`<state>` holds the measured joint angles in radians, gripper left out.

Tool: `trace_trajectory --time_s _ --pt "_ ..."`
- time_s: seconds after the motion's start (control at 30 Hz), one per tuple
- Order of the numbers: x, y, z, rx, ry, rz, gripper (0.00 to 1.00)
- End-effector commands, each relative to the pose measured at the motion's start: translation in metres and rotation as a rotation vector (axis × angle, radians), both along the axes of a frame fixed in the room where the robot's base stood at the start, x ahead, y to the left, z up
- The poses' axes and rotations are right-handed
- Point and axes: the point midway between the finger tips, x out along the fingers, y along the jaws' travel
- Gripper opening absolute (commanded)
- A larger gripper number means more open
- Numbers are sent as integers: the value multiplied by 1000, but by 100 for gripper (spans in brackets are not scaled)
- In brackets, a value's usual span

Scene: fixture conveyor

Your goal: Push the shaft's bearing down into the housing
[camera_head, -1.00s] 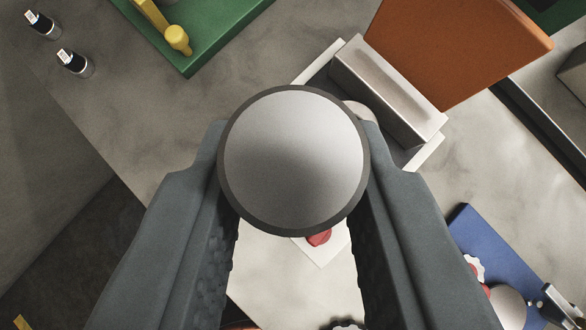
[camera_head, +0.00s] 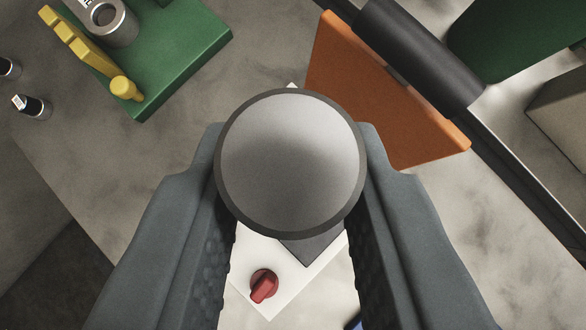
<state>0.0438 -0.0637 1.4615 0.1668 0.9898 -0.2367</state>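My gripper (camera_head: 290,180) is shut on a round metal part (camera_head: 292,150), seen end-on as a pale grey disc with a dark rim. It looks like the end of the shaft; its length and any bearing on it are hidden below the disc. A grey cylindrical piece with an open bore (camera_head: 108,18), perhaps the housing, stands on a green block (camera_head: 180,50) at the upper left, cut by the top edge. The held part is apart from it, to its lower right. A yellow clamp-like handle (camera_head: 80,45) lies along the block's left side.
A white-based unit with a red knob (camera_head: 264,284) lies below my gripper, partly hidden. An orange panel (camera_head: 385,100) and a black roller (camera_head: 420,50) are at the upper right, beside a rail. Small dark cylinders (camera_head: 32,107) stand at the left.

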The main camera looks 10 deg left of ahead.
Motion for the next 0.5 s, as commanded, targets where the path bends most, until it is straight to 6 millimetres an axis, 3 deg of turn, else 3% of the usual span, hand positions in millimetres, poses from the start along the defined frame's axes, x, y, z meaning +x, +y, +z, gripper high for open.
trace_trajectory --time_s 0.5 --pt "-1 0 -29 0 -2 0 0"
